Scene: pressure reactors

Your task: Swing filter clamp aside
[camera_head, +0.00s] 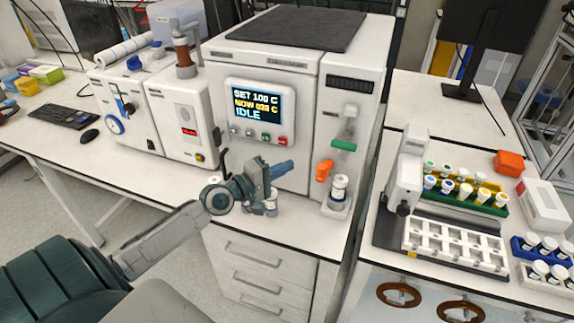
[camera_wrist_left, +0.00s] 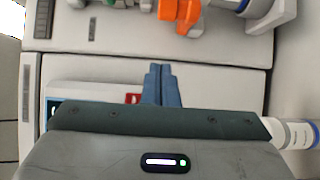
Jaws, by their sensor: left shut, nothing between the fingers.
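An orange clamp-like lever (camera_head: 324,170) sticks out from the lower right panel of the white reactor unit; I take it to be the filter clamp, but cannot be sure. It also shows at the top of the left wrist view (camera_wrist_left: 186,14). A white capped vessel (camera_head: 339,188) stands on a holder just right of it. My left gripper (camera_head: 284,169) is in front of the reactor's lower front, left of the orange lever and apart from it. Its blue fingers (camera_wrist_left: 162,86) are together and empty, pointing at the reactor. My right gripper is in neither view.
The reactor's screen (camera_head: 257,112) reads SET 100 C and IDLE. A green-handled valve (camera_head: 344,144) sits above the orange lever. A dark hook-shaped part (camera_head: 222,160) stands left of my gripper. The right bench holds a white tray (camera_head: 455,243) and racks of vials.

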